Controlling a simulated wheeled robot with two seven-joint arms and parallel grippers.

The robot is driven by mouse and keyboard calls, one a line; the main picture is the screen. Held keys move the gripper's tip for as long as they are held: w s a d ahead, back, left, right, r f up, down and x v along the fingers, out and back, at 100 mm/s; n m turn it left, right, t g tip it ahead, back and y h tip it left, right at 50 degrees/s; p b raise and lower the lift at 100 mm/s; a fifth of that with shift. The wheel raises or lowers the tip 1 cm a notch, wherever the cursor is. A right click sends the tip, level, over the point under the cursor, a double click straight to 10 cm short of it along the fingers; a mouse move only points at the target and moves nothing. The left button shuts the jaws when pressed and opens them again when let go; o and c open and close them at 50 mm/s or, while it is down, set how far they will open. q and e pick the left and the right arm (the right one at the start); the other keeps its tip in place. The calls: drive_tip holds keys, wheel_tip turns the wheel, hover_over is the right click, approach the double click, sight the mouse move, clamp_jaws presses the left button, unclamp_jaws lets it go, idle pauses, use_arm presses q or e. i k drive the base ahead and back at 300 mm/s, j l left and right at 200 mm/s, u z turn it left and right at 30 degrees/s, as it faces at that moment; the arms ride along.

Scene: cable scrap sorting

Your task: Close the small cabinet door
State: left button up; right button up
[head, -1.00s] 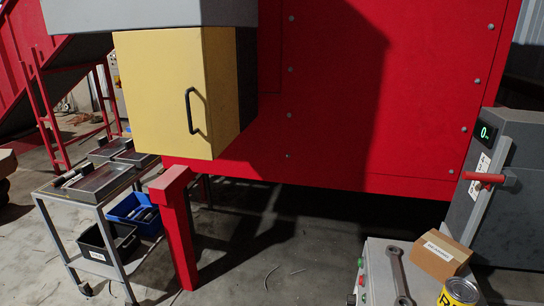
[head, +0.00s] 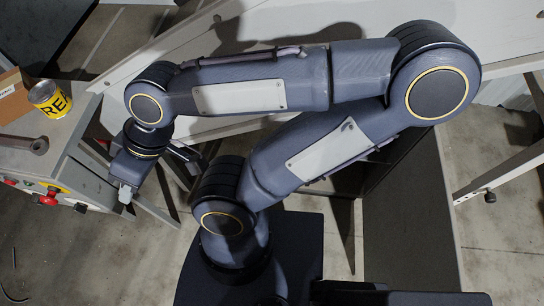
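The small cabinet and its yellow door are out of view now. An arm of mine, which I take to be the right one, fills the middle of the head view. Its elbow is bent out to the right and its wrist is folded back to the left. Its gripper (head: 128,184) hangs near the right side of the grey control box. One pale fingertip shows, but the gap between the fingers is not clear. I cannot tell whether it touches the box. My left gripper is not in view.
The grey control box (head: 72,165) at left has a red knob (head: 48,197) on its front. A yellow can (head: 49,98), a cardboard box (head: 12,92) and a wrench (head: 22,144) are on it. A pale sloped panel (head: 300,28) runs behind my arm. Bare floor shows lower left.

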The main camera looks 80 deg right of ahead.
sight(410, 237)
drive_tip(key=k+j+z, duration=0.65)
drive_tip(key=k+z, duration=0.15)
drive_tip(key=k+l+z, duration=0.2)
drive_tip(key=k, duration=0.25)
drive_tip(key=k+l+z, duration=0.15)
drive_tip(key=k, duration=0.3)
drive_tip(key=k+l+z, duration=0.15)
drive_tip(key=l+z, duration=0.8)
drive_tip(key=l, duration=0.25)
